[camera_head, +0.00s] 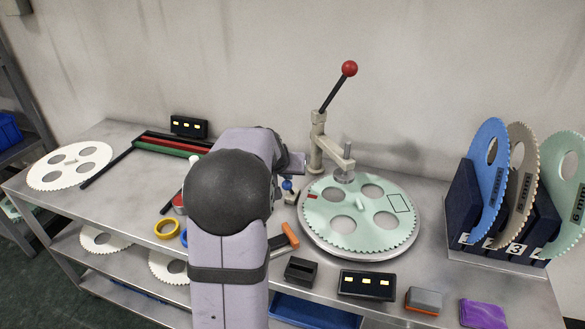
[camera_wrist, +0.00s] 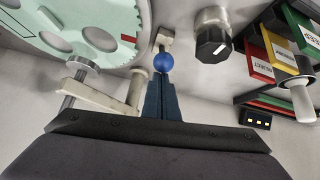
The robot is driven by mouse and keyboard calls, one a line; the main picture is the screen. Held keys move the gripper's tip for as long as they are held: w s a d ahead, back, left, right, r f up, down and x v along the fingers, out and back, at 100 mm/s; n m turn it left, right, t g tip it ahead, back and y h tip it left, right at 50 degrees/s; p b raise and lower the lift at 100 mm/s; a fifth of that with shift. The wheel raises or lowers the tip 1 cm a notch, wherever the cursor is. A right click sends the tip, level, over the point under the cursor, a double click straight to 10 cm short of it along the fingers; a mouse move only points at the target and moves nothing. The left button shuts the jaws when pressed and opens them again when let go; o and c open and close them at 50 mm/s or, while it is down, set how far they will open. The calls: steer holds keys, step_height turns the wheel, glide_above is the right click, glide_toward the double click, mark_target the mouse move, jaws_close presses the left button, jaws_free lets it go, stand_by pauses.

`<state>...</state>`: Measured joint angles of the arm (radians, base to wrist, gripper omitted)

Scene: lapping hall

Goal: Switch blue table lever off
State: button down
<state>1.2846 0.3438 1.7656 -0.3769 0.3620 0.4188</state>
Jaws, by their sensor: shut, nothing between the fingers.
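The blue table lever shows in the head view as a small blue ball knob (camera_head: 287,185) on a pale base, just left of the round table carrying a mint-green toothed disc (camera_head: 342,232). In the wrist view the blue knob (camera_wrist: 163,62) sits right at the tips of my gripper (camera_wrist: 162,80), whose blue fingers are together and empty. I cannot tell whether the fingers touch the knob. The lever's pale base (camera_wrist: 163,38) shows beyond it. My arm hides most of the gripper in the head view.
A clamp post with a red-ball handle (camera_head: 349,68) rises behind the disc. A black dial (camera_wrist: 213,42) is beside the lever, with labelled coloured trays (camera_wrist: 280,55) farther right in the wrist view. A rack (camera_head: 495,240) holds toothed discs at right. Small blocks lie along the front edge.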

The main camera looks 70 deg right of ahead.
steer(key=shift+a+f+b, duration=0.35)
steer(key=shift+a+f, duration=0.1)
steer(key=shift+f, duration=0.05)
steer(key=shift+r, duration=0.1)
stand_by(0.3)
steer(key=shift+d+r+p, duration=0.4)
steer(key=shift+r+p, duration=0.05)
steer(key=shift+p, duration=0.2)
steer(key=d+r+v, duration=0.1)
steer(key=v, duration=0.8)
steer(key=shift+w, duration=0.25)
steer(key=shift+w+a+r, duration=0.1)
steer(key=shift+a, duration=0.05)
